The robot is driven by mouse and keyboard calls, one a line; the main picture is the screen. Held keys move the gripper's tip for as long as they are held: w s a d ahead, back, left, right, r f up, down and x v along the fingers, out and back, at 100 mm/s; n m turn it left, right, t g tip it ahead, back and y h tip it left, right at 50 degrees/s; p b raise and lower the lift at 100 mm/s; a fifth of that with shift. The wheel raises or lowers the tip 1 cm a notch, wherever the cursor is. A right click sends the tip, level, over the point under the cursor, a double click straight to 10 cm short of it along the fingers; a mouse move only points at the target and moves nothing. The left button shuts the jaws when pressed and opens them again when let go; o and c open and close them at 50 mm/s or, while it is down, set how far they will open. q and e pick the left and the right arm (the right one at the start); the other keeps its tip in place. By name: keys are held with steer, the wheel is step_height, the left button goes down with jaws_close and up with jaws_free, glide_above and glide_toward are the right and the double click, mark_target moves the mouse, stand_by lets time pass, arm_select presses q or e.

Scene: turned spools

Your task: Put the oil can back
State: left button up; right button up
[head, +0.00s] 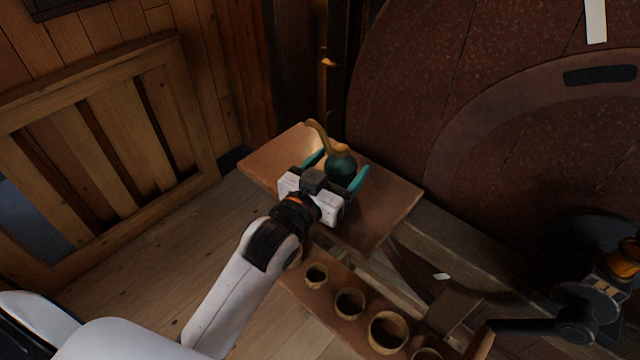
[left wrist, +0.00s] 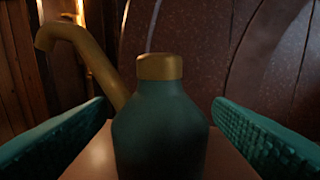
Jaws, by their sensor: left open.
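The oil can (head: 341,167) is dark green with a brass cap and a curved brass spout. It stands upright on a small brown wooden shelf (head: 395,205). In the left wrist view the can (left wrist: 160,130) fills the middle, its spout rising to the left. My left gripper (head: 337,172) is open, with its teal fingers on either side of the can. In the left wrist view a gap shows between each finger and the can's body. The can's base is hidden in both views. My right gripper is not recognizable in the head view.
A plank (head: 330,293) with several round wooden cups stands in front of the shelf. A big reddish-brown wheel (head: 420,100) rises behind it. A slatted wooden gate (head: 110,140) is at the left. A dark metal crank-like part (head: 575,320) is at the lower right.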

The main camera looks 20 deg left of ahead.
arm_select(q)
steer(key=s, duration=0.2)
steer(key=s+a+b, duration=0.1)
steer(key=s, duration=0.5)
steer(key=shift+a+f+b, duration=0.15)
steer(key=shift+a+b, duration=0.1)
steer(key=shift+b, duration=0.15)
steer(key=s+p, duration=0.3)
steer(key=shift+a+r, duration=0.2)
steer(key=shift+a, duration=0.15)
stand_by(1.4)
